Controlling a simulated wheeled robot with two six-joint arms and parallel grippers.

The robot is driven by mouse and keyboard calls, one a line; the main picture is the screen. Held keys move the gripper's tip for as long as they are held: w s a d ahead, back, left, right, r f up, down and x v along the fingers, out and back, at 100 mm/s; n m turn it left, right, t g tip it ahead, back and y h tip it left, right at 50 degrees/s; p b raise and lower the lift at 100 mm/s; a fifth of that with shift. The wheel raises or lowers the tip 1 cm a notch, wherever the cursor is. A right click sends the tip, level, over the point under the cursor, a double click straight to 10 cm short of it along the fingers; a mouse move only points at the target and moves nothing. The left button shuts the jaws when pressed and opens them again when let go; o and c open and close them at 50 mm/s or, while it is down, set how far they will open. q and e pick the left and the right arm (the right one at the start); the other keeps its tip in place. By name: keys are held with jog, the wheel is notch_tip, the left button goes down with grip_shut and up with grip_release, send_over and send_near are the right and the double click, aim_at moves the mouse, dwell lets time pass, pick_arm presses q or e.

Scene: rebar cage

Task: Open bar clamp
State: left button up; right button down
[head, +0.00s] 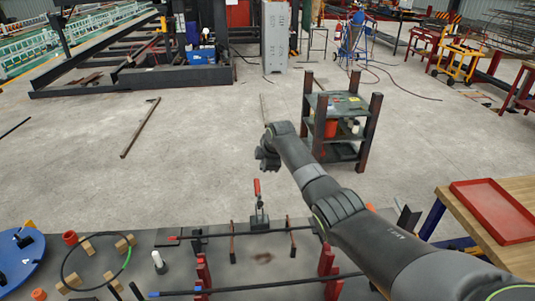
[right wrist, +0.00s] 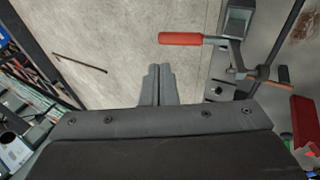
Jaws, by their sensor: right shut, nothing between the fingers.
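The bar clamp (head: 260,221) stands on the dark bench top at the rear edge, by a dark bar (head: 275,231) with a red end. Its red handle (head: 257,187) points up in the head view. In the right wrist view the red handle (right wrist: 180,39) lies across, beyond and right of my fingertips, joined to the metal clamp mechanism (right wrist: 235,58). My right gripper (head: 267,160) is above and behind the clamp in the head view. In the right wrist view its fingers (right wrist: 158,72) are together, empty and apart from the handle. My left gripper is out of view.
Red posts (head: 328,262) and brown uprights (head: 232,243) stand around the bars on the bench. A black ring (head: 68,258) on wooden blocks lies left. A wooden table with a red tray (head: 492,210) is right. A shelf cart (head: 340,105) stands beyond; open floor lies left of it.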

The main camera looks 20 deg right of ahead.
jog(key=shift+w+d+r+b+v, duration=0.1)
jog(key=shift+w+b+v, duration=0.05)
jog(key=shift+v, duration=0.65)
jog(key=shift+w+d+r+b+v, duration=0.1)
jog(key=shift+b+v, duration=0.05)
jog(key=shift+v, duration=0.65)
jog(key=shift+w+d+b+v, duration=0.1)
jog(key=shift+w+b+v, duration=0.05)
jog(key=shift+v, duration=0.65)
